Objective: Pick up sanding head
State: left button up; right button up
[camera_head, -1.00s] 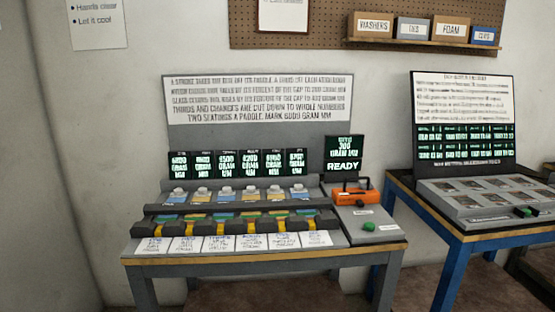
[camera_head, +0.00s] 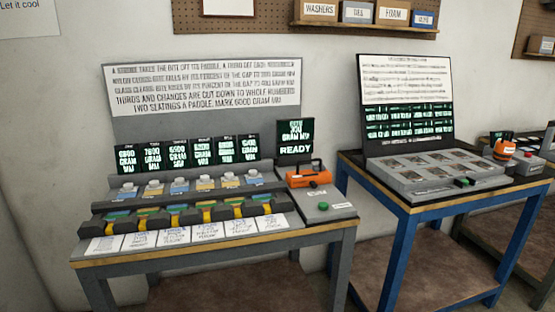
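An orange tool with a dark handle (camera_head: 308,179) rests on the right end of the grey workbench, just below the "READY" screen. It may be the sanding head; its label is too small to read. A second, rounder orange object (camera_head: 503,149) stands on the table at the far right; I cannot tell what it is. Neither of my grippers is in view.
The grey bench (camera_head: 220,249) holds a row of paddles, small screens and a green button (camera_head: 323,206). A blue-legged table (camera_head: 408,205) with a grey tray panel (camera_head: 437,179) stands to its right. A shelf (camera_head: 365,26) with labelled boxes hangs above.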

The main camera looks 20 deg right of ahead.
aim_at(319, 175)
jog(key=i+l+u, duration=0.1)
jog(key=u, duration=0.55)
jog(key=l+u, duration=0.5)
jog(key=l, duration=0.45)
